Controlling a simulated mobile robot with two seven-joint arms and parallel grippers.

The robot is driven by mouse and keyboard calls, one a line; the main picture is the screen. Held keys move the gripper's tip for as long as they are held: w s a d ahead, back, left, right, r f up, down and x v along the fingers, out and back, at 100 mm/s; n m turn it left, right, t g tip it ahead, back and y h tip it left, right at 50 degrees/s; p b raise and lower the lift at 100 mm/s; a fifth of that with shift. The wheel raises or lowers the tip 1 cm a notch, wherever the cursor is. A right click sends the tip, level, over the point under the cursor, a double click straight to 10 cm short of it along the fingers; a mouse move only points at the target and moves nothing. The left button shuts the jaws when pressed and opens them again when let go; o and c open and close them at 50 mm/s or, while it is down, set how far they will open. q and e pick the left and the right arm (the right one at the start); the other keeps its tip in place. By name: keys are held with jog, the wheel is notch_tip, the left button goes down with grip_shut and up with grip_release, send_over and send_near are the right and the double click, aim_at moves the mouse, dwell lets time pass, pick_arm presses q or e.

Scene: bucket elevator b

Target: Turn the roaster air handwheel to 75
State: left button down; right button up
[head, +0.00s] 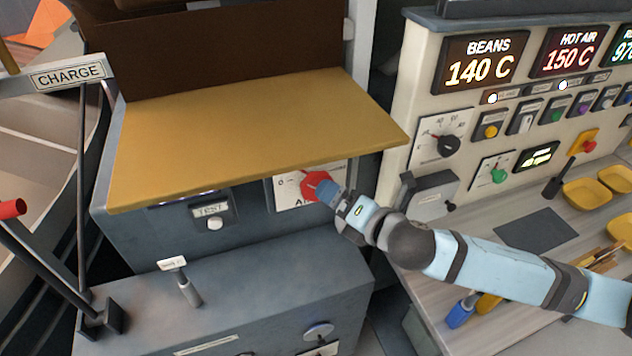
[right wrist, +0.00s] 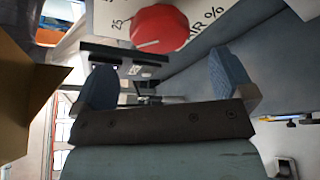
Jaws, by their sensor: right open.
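The roaster air handwheel is a red knob (head: 315,184) on a white dial plate under the yellow-topped shelf, at the right end of the grey cabinet front. It also shows in the right wrist view (right wrist: 160,28), with a white pointer line, a "25" mark and "AIR %" lettering beside it. My right gripper (head: 328,190) is at the knob and partly covers the dial in the head view. In the right wrist view its two blue fingers (right wrist: 163,65) are apart with nothing between them, and the knob lies just beyond their tips. My left gripper is not in view.
The yellow shelf (head: 250,135) overhangs the dial closely. A TEST button (head: 214,222) is left of it, and a lower grey cabinet (head: 240,300) juts out below. The control panel (head: 470,110) and a bench with yellow trays (head: 587,193) stand to the right.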

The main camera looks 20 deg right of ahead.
aim_at(315, 182)
jog(key=p+x, duration=0.1)
jog(key=x, duration=0.6)
jog(key=shift+w+a, duration=0.1)
jog(key=shift+w, duration=0.2)
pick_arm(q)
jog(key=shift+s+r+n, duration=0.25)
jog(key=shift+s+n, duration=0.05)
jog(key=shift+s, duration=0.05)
pick_arm(e)
jog(key=shift+w+f, duration=0.1)
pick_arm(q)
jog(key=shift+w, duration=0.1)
pick_arm(e)
jog(key=shift+c, duration=0.5)
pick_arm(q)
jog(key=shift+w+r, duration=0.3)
pick_arm(e)
jog(key=c, duration=0.8)
